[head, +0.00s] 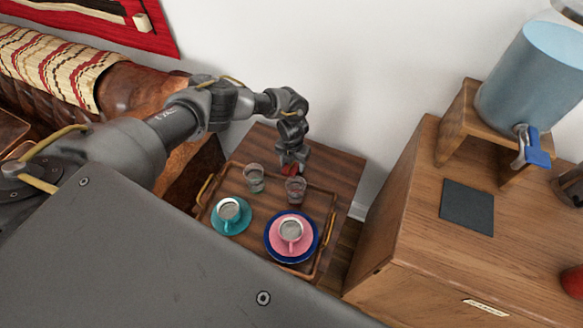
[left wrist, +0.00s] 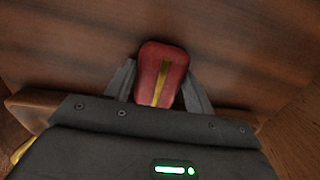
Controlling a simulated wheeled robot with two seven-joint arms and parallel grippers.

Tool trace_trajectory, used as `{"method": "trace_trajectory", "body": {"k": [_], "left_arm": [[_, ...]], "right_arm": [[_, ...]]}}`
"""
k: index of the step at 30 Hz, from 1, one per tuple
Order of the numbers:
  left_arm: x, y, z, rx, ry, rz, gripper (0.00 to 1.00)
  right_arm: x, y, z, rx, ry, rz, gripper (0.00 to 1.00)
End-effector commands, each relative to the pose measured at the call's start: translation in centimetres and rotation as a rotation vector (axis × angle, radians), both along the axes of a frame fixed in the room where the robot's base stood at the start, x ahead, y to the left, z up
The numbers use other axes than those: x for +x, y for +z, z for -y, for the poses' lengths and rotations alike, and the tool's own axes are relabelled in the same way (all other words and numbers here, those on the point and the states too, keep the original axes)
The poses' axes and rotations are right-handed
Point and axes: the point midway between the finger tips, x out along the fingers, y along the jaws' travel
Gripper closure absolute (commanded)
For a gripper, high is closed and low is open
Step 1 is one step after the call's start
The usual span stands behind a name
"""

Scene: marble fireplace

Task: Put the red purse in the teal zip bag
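The red purse (left wrist: 163,72) has a gold stripe down its middle and stands out clearly in the left wrist view. In the head view only a bit of its red (head: 288,169) shows, under my left gripper (head: 293,164) at the back edge of the tray. My left gripper (left wrist: 161,82) has a finger against each side of the purse, with no clear gap, and seems shut on it. Whether the purse touches the table is hard to tell. I do not see a teal zip bag in either view. My right gripper is out of view.
The wooden tray (head: 262,250) on the small table (head: 338,172) holds two glasses (head: 254,178), a teal cup and saucer (head: 229,213) and a pink cup (head: 291,231) on a blue plate. A wooden cabinet (head: 400,240) stands right, with a blue dispenser (head: 530,75).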

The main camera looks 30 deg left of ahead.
Motion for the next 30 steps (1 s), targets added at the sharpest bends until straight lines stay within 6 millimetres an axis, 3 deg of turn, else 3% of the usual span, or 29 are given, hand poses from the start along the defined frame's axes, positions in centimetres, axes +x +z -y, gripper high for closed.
{"method": "trace_trajectory", "body": {"k": [1, 7, 14, 30], "left_arm": [[0.0, 0.0, 0.0, 0.000, 0.000, 0.000, 0.53], [0.0, 0.0, 0.0, 0.000, 0.000, 0.001, 0.78], [0.1, 0.5, 0.0, -0.001, 0.000, 0.001, 0.78], [0.1, 9.3, 0.0, -0.002, 0.000, 0.002, 0.78]], "right_arm": [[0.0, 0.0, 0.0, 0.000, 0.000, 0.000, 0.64], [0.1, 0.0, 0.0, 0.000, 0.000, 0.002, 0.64], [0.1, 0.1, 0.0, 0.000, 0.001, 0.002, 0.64], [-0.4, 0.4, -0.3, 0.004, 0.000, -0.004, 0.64]]}}
